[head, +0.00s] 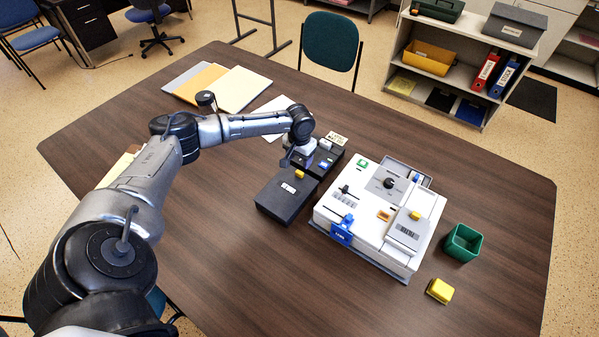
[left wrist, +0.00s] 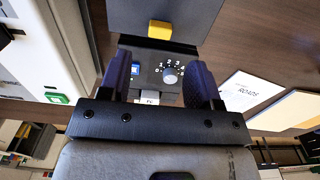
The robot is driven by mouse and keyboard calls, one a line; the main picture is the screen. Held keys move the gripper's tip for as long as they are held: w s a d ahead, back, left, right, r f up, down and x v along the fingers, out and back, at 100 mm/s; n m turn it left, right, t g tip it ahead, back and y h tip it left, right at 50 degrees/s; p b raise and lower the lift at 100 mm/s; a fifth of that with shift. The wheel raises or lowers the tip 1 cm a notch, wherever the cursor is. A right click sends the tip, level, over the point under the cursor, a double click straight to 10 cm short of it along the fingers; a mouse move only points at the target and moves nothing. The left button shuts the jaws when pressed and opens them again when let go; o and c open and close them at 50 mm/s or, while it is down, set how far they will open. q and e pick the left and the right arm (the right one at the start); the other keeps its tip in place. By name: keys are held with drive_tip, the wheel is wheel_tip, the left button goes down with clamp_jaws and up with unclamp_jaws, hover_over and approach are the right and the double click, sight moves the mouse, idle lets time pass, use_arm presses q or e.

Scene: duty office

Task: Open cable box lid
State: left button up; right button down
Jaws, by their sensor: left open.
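A dark flat-topped box (head: 283,201), which looks like the cable box, lies on the table left of the white machine. Its lid looks shut. A yellow tab (head: 299,174) stands at its far edge, and this tab also shows in the left wrist view (left wrist: 173,30). My left gripper (head: 297,157) is over the dial unit just behind the box. In the left wrist view its two dark fingers (left wrist: 160,75) are apart, with no object held between them. The yellow tab is beyond the fingertips. My right gripper is in neither view.
A dark unit with a numbered dial (left wrist: 170,75) and a blue switch adjoins the box. The large white machine (head: 330,215) stands close on the right. A green bin (head: 462,243) and a yellow block (head: 440,290) are farther right. The table front is clear.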

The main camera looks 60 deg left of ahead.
sight(299, 172)
use_arm(q)
drive_tip(key=shift+f+b, duration=0.6)
drive_tip(key=shift+f, duration=2.95)
clamp_jaws()
